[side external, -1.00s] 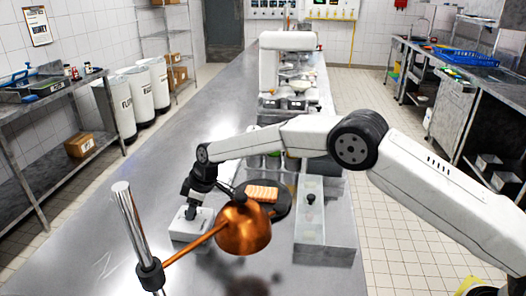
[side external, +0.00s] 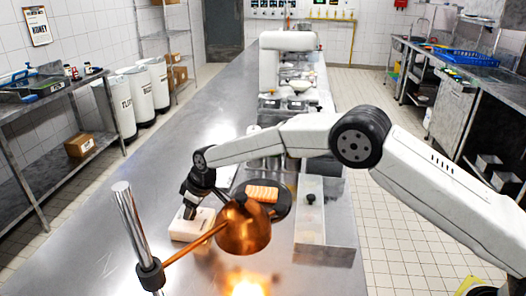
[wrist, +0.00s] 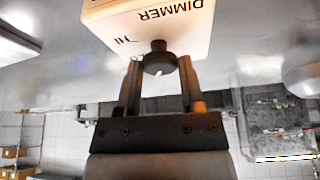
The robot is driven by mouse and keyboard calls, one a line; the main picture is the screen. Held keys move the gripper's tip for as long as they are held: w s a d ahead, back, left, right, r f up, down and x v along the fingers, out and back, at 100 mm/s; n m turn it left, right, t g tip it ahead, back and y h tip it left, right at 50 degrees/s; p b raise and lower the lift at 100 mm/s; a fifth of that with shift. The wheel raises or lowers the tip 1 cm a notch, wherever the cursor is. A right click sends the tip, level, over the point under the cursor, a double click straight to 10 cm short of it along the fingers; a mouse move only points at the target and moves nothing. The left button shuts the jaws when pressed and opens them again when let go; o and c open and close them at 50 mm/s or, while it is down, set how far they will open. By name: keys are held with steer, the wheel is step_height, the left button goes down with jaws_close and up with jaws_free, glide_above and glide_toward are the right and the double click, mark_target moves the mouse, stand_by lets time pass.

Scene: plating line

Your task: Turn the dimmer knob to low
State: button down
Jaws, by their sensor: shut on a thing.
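The white dimmer box (side external: 188,229) sits on the steel counter left of the copper lamp. In the wrist view the box (wrist: 115,22) appears upside down with "DIMMER" printed on it. Its dark knob (wrist: 158,57) carries a small white mark at its lower edge. My gripper (wrist: 158,70) has a finger on each side of the knob and is shut on it. In the side view my gripper (side external: 190,207) is low over the box and the knob is hidden. The copper lamp shade (side external: 243,230) is lit, with a warm orange glow on the counter below.
The lamp's chrome post (side external: 130,225) and copper arm stand in front of the box. A dark round plate (side external: 280,210) with an orange-striped piece (side external: 262,193) lies behind the shade. A clear-sided bin (side external: 325,230) is to the right. The counter left of the box is clear.

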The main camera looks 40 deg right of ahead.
steer(key=shift+c, duration=1.1)
jaws_free()
steer(key=shift+n, duration=0.7)
steer(key=shift+w+d+n+g+y, duration=0.1)
steer(key=shift+n+g+y, duration=0.3)
steer(key=shift+n, duration=0.8)
steer(key=shift+w+n+g+y, duration=0.1)
steer(key=shift+n+g+y, duration=0.3)
steer(key=shift+n, duration=0.8)
steer(key=w+a+r+v, duration=0.1)
steer(key=v, duration=1.2)
steer(key=s+d+r+m+h, duration=0.3)
steer(key=s+d+m, duration=0.6)
steer(key=s+d, duration=0.6)
steer(key=shift+s, duration=1.3)
